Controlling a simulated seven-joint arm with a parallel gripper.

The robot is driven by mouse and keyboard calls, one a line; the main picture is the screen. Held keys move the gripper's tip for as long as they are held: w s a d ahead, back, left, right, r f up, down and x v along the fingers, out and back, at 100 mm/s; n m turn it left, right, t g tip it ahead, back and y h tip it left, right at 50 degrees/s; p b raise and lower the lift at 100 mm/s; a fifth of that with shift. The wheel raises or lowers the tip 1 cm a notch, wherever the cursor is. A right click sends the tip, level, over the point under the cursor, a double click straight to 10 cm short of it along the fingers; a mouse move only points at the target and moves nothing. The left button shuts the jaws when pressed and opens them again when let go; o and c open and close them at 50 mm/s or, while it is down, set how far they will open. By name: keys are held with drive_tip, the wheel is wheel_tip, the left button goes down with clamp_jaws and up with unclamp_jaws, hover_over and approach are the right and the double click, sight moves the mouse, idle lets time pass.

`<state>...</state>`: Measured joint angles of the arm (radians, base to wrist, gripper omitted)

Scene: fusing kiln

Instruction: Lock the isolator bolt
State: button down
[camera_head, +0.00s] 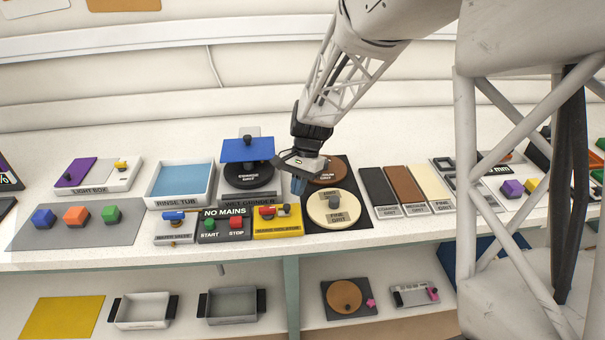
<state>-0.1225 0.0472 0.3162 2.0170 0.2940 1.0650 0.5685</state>
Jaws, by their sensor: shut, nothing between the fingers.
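The yellow isolator box (277,231) stands at the front of the bench, right of the start/stop box. A red bolt or lever (267,211) lies along its top, with a small dark part at its right. I cannot tell the bolt's exact position at this size. My gripper (298,186) points down above and to the right of the isolator, near the grit discs. Its fingers are shut and empty, and appear apart from the bolt.
The start/stop box (223,230) reads "NO MAINS". A water valve (174,232) with a blue lever is further left. The wet grinder (249,194) stands behind the isolator. A dark board with a brown disc and a cream disc (333,207) lies to the right.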

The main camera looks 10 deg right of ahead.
sight(283, 211)
drive_tip(key=shift+s+a, duration=0.8)
drive_tip(key=shift+s, duration=0.3)
drive_tip(key=shift+s+a, duration=0.2)
drive_tip(key=shift+a, duration=0.35)
drive_tip(key=shift+s+a, duration=0.15)
drive_tip(key=shift+a, duration=0.35)
drive_tip(key=shift+w+d, duration=0.45)
drive_tip(key=shift+w, duration=0.15)
drive_tip(key=w+d, duration=0.1)
drive_tip(key=w, duration=0.1)
drive_tip(key=shift+w+d+r, duration=0.3)
drive_tip(key=shift+d+r, duration=0.05)
drive_tip(key=shift+r, duration=0.05)
drive_tip(key=v, duration=0.9)
